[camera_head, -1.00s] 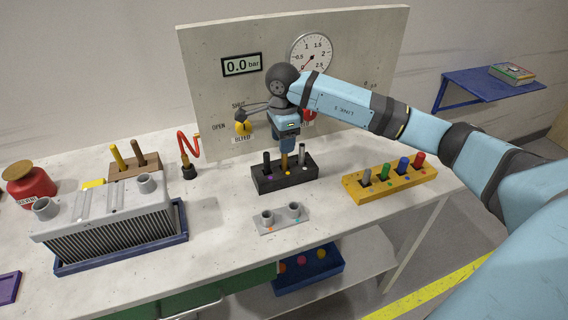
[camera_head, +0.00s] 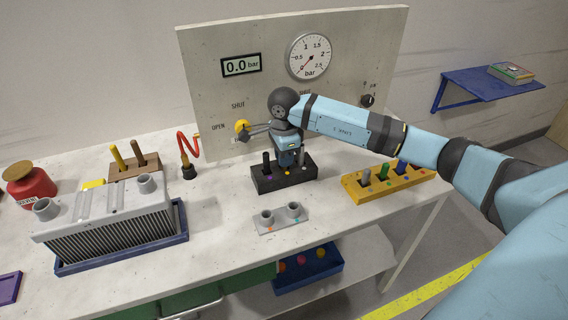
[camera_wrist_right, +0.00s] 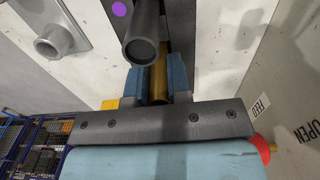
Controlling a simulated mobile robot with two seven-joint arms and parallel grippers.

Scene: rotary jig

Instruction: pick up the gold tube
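The gold tube (camera_wrist_right: 158,78) shows in the right wrist view between the two blue fingers of my right gripper (camera_wrist_right: 159,88). In the head view my right gripper (camera_head: 287,160) is low over the black rack (camera_head: 283,181) and hides the gold tube. The fingers lie close along both sides of the tube; whether they press on it I cannot tell. A dark tube (camera_wrist_right: 143,30) stands close beside it and partly covers it in the wrist view. My left gripper is not in view.
A grey two-socket fixture (camera_head: 281,220) lies in front of the rack. A yellow rack (camera_head: 380,188) with coloured tubes stands to the right, partly behind my arm. A finned grey unit (camera_head: 105,222) sits in a blue tray at left. A gauge panel (camera_head: 215,110) stands behind.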

